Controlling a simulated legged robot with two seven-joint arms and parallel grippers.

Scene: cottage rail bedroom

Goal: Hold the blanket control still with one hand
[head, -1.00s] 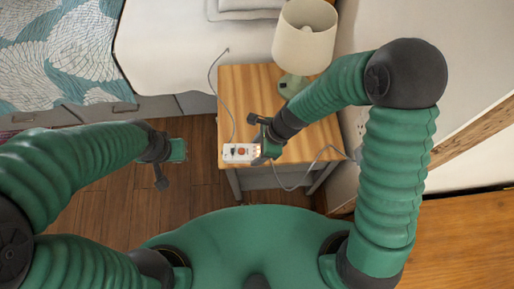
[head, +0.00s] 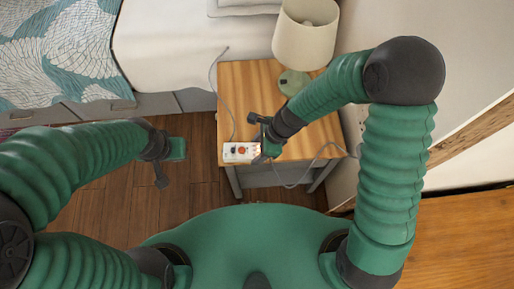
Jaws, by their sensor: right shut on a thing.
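The blanket control (head: 237,151) is a small white box with a dark switch and an orange-red knob. It sits at the front edge of the wooden nightstand. A grey cord runs from it up toward the bed. My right gripper (head: 258,149) is shut on the right end of the control, and its fingers partly hide that end. My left gripper (head: 171,165) is to the left of the nightstand, above the floor and apart from the control. Its fingers look spread, with nothing seen between them.
The nightstand (head: 240,85) carries a lamp (head: 304,38) with a cream shade and green base at the back. A grey cord (head: 318,158) loops at the nightstand's right front. The bed (head: 160,45) stands behind left. The wooden floor (head: 200,185) is clear.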

